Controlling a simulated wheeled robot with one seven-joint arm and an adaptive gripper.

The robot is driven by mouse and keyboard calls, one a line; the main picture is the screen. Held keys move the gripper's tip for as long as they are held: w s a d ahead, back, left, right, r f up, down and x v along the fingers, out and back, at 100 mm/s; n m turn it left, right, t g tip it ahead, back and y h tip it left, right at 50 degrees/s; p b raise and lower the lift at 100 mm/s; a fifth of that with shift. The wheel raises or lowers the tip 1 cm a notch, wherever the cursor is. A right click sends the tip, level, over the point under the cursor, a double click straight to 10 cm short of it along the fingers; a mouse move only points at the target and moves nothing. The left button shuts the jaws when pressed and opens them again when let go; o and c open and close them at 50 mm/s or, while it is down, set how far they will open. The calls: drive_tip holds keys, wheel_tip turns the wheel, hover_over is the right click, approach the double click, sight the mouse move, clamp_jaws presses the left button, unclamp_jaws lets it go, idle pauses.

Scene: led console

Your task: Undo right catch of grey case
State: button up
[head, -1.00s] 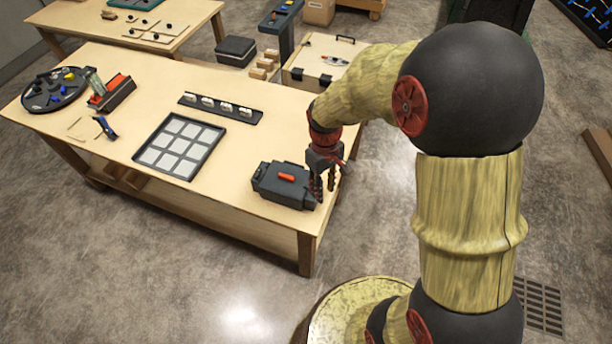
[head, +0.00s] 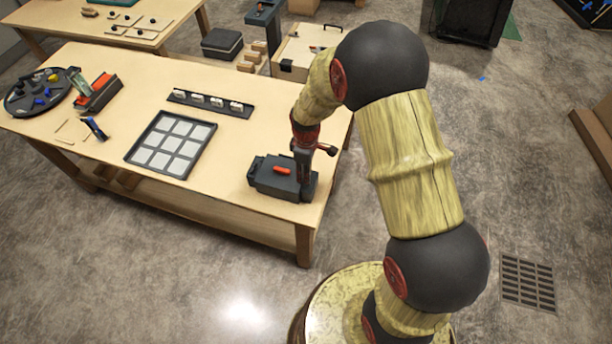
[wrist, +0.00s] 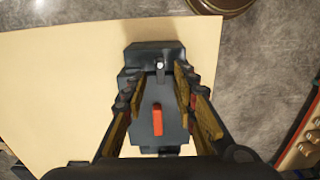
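The grey case (head: 268,179) lies on the near right corner of the wooden table, with an orange-red piece (head: 283,170) on its lid. In the wrist view the case (wrist: 150,95) sits below and between my fingers, the orange-red piece (wrist: 157,120) nearer the palm. A small light metal catch (wrist: 160,72) stands at the case's far end in that view. My gripper (wrist: 157,80) is open, one finger on each side of the catch, apart from it. In the head view my gripper points down over the case's right end and hides part of it; contact cannot be told.
The table (head: 240,150) also holds a framed grid of grey squares (head: 190,127), a dark strip with white pieces (head: 211,103) and a round black tray (head: 14,108). A pale wooden box (head: 293,58) stands behind the table.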

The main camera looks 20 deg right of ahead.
drive_tip(key=shift+f, duration=1.15)
drive_tip(key=shift+c, duration=1.1)
clamp_jaws()
